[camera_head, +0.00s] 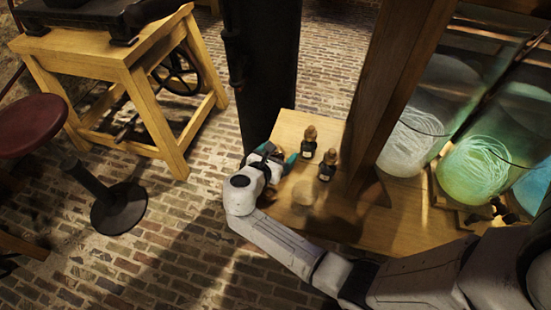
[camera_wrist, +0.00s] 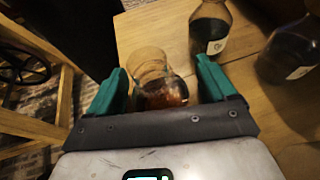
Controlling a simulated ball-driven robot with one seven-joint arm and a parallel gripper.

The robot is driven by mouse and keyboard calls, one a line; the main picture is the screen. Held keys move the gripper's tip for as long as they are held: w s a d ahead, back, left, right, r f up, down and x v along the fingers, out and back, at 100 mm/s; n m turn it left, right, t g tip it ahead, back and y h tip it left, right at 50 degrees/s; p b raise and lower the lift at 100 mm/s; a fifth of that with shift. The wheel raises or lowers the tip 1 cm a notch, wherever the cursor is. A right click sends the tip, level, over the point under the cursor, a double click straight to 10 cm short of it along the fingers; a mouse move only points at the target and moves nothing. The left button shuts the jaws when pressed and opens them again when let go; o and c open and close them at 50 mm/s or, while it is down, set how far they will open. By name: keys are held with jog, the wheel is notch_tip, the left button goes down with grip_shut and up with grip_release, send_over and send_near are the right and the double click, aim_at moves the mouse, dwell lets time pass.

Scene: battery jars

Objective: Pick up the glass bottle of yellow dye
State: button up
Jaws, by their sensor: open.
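A clear glass bottle (camera_wrist: 163,82) with amber-brown contents stands between the teal fingers of my gripper (camera_wrist: 161,68) in the wrist view. The fingers are apart, one on each side of it, and its lower part is hidden behind the gripper's front edge. I cannot tell whether either finger touches it. In the head view my gripper (camera_head: 278,155) is at the left edge of the wooden table (camera_head: 415,228), and I cannot make out the glass bottle between the fingers there.
Two dark stoppered bottles with pale labels stand right of my gripper: one close by (camera_head: 308,143), one farther right (camera_head: 327,166). In the wrist view they are at the top (camera_wrist: 210,32) and right (camera_wrist: 287,52). A wooden post (camera_head: 392,90) and large glass jars (camera_head: 474,165) stand beyond.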

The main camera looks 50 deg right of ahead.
jog(key=shift+c, duration=0.5)
jog(key=c, duration=1)
jog(key=shift+r, duration=0.15)
jog(key=shift+r+p, duration=0.3)
jog(key=shift+r, duration=1.1)
jog(key=shift+s+a+r+p, duration=0.4)
jog(key=shift+s+a+r, duration=1.05)
jog(key=shift+s+r, duration=0.3)
jog(key=shift+s+a+r+p, duration=0.35)
jog(key=shift+s+a+r, duration=1.2)
jog(key=shift+s, duration=0.3)
jog(key=shift+s+a+r+p, duration=0.4)
jog(key=shift+s+a+r, duration=1)
jog(key=shift+s+r, duration=0.35)
jog(key=shift+s+f, duration=0.1)
